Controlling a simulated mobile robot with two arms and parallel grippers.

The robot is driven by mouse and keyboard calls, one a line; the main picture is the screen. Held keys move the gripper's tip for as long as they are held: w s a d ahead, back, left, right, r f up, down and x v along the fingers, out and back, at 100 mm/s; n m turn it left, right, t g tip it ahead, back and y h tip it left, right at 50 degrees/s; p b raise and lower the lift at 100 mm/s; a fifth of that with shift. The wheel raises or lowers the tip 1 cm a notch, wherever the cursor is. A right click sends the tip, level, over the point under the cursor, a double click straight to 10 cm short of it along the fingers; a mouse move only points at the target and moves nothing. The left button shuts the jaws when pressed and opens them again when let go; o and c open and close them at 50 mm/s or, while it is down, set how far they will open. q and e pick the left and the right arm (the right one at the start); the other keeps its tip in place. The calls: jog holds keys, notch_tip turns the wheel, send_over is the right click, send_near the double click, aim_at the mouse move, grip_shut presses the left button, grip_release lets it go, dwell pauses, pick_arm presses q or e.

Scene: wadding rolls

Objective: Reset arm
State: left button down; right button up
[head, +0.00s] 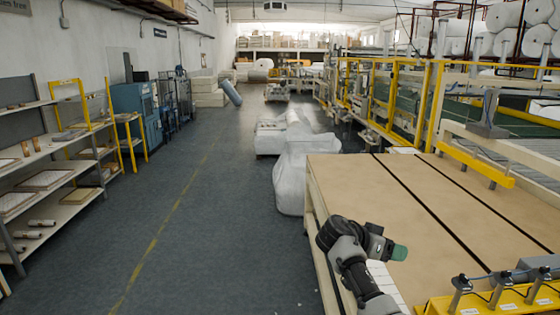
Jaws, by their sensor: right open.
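My right arm rises from the bottom edge, right of the middle, and bends at a dark joint. My right gripper (398,252) is at its end, pointing right, with a green tip. It is over the near left part of a large tan-topped table (440,210) and holds nothing that I can see. The gap between its fingers is hard to make out at this angle. My left arm and left gripper are not in view.
Yellow machinery (500,302) stands at the table's near right corner. White wrapped bundles (300,175) stand beyond the table. Shelves (60,185) line the left wall, with a blue cabinet (135,110) farther back. The dark floor aisle (200,220) is clear.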

jog(key=s+a+f+n+y, duration=0.2)
jog(key=s+f+n+y, duration=0.6)
jog(key=s+f, duration=1.35)
jog(key=s+a+r+n+t+y, duration=0.1)
jog(key=s+a+r+n+y, duration=0.15)
jog(key=s, duration=0.85)
jog(key=s+a+r+n+y, duration=0.1)
jog(key=s+n+y, duration=0.2)
jog(key=s, duration=0.8)
notch_tip(320, 180, down, 37)
jog(key=g+b, duration=0.1)
jog(key=b, duration=1.2)
jog(key=s+f+b, duration=0.4)
jog(key=s+f, duration=0.1)
jog(key=f, duration=0.5)
jog(key=s+d+f+g+b, duration=0.1)
jog(key=s+f+b, duration=0.3)
jog(key=f, duration=0.6)
jog(key=s+d+f+b, duration=0.1)
jog(key=s+f+b, duration=0.3)
jog(key=s+f, duration=0.3)
notch_tip(320, 180, down, 4)
jog(key=shift+s+d+n+g+b, duration=0.25)
jog(key=shift+s+n+g+b, duration=0.05)
jog(key=shift+s+n+b, duration=0.1)
